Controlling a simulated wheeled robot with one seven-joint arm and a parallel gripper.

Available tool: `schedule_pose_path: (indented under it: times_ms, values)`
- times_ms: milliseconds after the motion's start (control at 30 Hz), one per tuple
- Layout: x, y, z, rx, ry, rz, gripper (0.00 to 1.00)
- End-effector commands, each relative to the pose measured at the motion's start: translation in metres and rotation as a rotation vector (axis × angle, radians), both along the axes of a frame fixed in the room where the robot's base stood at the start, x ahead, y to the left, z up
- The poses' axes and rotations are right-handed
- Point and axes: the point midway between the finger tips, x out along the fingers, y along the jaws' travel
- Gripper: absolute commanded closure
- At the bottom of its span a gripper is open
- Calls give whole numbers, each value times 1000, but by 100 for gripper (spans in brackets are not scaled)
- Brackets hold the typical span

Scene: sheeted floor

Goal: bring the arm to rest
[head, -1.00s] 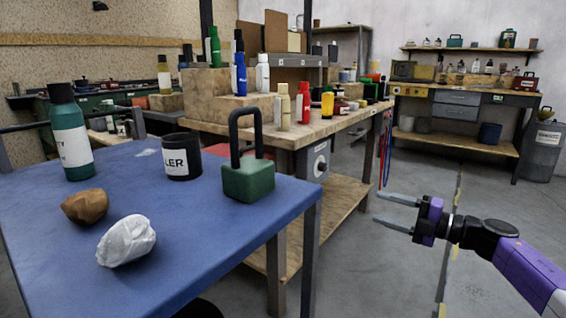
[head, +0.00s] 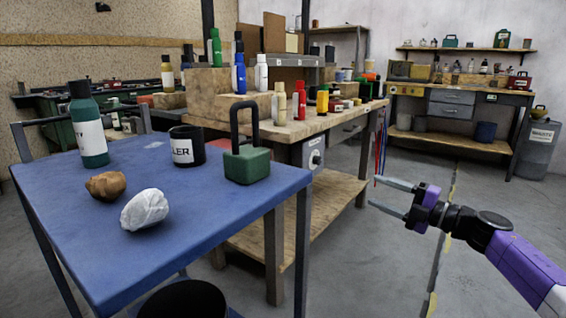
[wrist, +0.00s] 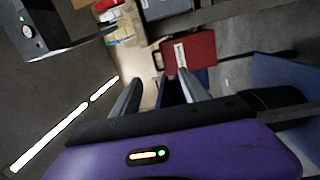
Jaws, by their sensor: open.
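My gripper (head: 394,197) is at the right of the head view, open and empty. Its two grey fingers point left over the bare floor, to the right of the blue table (head: 105,262) and apart from it. In the wrist view the two fingers (wrist: 153,93) stand apart with nothing held between them. My purple and black arm reaches in from the lower right edge of the head view.
The blue table holds a green bottle (head: 89,125), a black cup (head: 187,146), a green padlock-shaped block (head: 247,164), a brown lump (head: 106,185) and a white lump (head: 145,210). A wooden workbench (head: 338,122) stands behind. Open floor lies right.

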Motion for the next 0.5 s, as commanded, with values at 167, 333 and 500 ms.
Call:
schedule_pose_path:
  times_ms: [167,333,500]
  values:
    - [-4,22,15,91,-30,0,48]
    - [-13,51,21,216,-41,5,48]
    - [-32,84,20,390,-34,11,48]
